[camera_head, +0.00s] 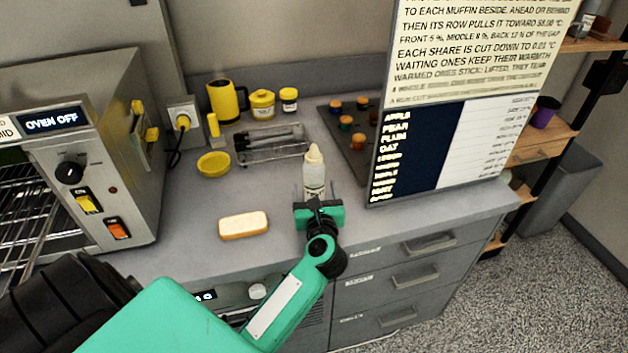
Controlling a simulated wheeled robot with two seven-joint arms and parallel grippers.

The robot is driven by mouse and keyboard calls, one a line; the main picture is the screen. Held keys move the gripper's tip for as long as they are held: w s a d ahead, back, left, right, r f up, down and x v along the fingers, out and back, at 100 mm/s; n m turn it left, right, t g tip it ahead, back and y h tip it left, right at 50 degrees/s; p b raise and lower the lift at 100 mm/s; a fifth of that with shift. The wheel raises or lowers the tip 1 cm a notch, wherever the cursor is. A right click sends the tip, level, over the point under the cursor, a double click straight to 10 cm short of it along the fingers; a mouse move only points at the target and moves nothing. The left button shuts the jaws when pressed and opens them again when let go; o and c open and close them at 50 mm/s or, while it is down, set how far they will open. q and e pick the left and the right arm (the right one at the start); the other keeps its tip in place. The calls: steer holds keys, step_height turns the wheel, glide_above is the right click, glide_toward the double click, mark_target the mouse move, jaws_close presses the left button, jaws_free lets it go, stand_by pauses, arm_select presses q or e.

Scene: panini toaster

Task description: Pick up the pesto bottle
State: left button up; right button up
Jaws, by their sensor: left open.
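A pale squeeze bottle (314,172) with a cream pointed cap stands upright on the grey counter. Its label is too small to read, so I cannot confirm that it is the pesto. My left gripper (315,191) is open at the bottle's lower part, with one finger on each side of it. I cannot tell whether the fingers touch it. The gripper's body hides the bottle's base. My right gripper is not in view.
A bread piece (243,226) lies left of the gripper. A wire rack (272,147), yellow bowl (213,164), yellow kettle (226,101) and jars stand behind. An oven (95,150) is at the left. A large sign (450,130) stands close on the right.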

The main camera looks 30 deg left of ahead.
mark_target(313, 181)
arm_select(q)
steer(key=x, duration=0.3)
steer(key=shift+w+a+f+p, duration=0.1)
steer(key=shift+w+a+p, duration=0.15)
steer(key=shift+a+p, duration=0.15)
steer(key=shift+d, duration=0.1)
steer(key=c, duration=1.3)
steer(key=shift+o, duration=0.2)
step_height(313, 181, up, 20)
